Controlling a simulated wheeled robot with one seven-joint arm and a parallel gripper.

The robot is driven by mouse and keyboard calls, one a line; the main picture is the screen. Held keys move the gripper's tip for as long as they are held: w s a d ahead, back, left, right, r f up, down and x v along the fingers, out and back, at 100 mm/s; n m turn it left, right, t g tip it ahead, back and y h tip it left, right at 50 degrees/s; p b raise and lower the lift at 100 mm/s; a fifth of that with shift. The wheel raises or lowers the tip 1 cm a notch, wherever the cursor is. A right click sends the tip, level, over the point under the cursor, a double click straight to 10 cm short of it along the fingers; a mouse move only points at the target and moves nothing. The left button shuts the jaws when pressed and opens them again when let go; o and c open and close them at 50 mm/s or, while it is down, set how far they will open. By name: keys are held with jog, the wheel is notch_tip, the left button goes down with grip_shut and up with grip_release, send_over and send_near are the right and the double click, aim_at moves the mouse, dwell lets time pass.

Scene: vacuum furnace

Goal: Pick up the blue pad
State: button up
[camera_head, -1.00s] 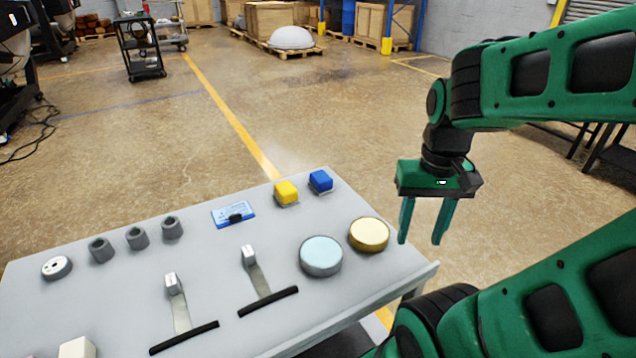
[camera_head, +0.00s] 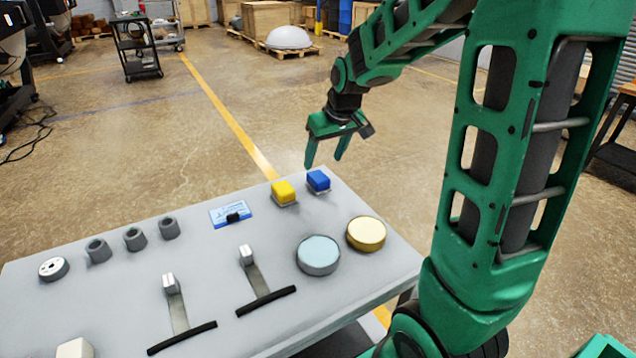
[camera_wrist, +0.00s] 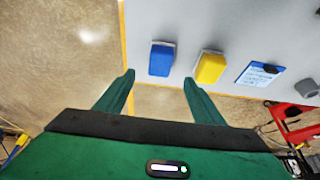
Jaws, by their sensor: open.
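The blue pad (camera_head: 318,180) is a small blue block on a light base near the far right corner of the grey table. It also shows in the wrist view (camera_wrist: 161,60), just beyond the gap between my fingers. My gripper (camera_head: 324,166) is open and empty. In the head view its fingers point down close to the blue pad, seemingly above and behind it. I see no contact with the pad.
A yellow pad (camera_head: 283,193) sits just left of the blue one. A blue-and-white card (camera_head: 231,214), round discs (camera_head: 319,255), two levers (camera_head: 174,290) and several grey cylinders share the table (camera_head: 110,295).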

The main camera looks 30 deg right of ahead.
aim_at(318, 175)
jog(key=shift+x, duration=4.65)
jog(key=shift+s, duration=0.1)
jog(key=c, duration=1.1)
